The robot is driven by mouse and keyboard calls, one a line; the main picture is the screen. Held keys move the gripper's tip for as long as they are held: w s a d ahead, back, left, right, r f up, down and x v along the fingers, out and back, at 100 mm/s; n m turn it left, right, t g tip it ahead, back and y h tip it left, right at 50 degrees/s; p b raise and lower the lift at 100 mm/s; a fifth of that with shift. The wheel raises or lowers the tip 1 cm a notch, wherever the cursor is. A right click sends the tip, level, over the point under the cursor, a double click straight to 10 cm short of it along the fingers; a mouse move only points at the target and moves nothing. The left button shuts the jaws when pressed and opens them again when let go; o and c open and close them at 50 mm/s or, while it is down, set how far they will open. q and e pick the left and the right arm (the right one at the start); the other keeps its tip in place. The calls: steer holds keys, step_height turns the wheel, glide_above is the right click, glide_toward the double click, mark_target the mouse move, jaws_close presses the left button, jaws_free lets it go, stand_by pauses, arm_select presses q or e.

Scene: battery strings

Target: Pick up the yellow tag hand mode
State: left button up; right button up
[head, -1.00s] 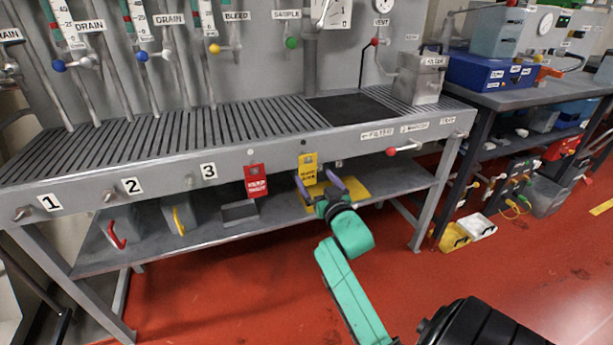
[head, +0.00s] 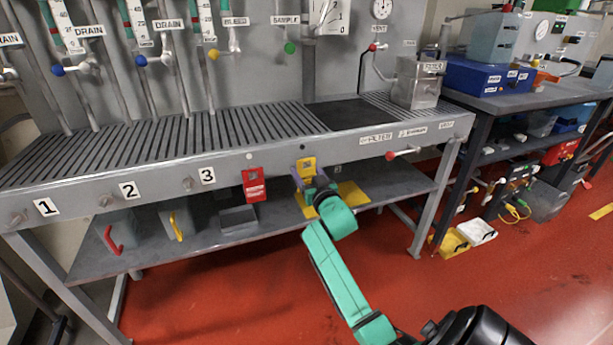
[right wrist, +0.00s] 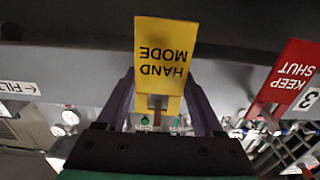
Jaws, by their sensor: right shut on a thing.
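The yellow tag (head: 306,166) is at the front rail of the grey bench, just right of the red tag (head: 254,186). In the right wrist view the yellow tag (right wrist: 165,45) reads "HAND MODE", upside down in the picture. My right gripper (head: 313,184) is at the tag's lower part in the head view and hides some of it. In the right wrist view the fingers of my right gripper (right wrist: 162,92) stand on both sides of the tag's lower part, shut on it. I cannot tell whether the tag still touches its hanger. My left gripper is not in view.
The red "KEEP SHUT" tag (right wrist: 293,78) hangs close beside the yellow one. The lower shelf (head: 285,216) holds a yellow item (head: 350,195) and grey containers behind my gripper. A red-knobbed valve (head: 391,155) sticks out at right. The red floor in front is clear.

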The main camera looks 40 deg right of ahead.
steer(key=shift+r, duration=0.25)
steer(key=shift+s+a+r+p, duration=0.15)
steer(key=shift+s+r+p, duration=0.2)
steer(key=shift+s+r, duration=0.1)
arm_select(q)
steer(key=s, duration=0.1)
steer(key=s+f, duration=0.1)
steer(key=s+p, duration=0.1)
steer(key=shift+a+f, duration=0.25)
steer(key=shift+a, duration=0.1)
arm_select(e)
steer(key=v, duration=1.7)
steer(key=shift+a, duration=0.15)
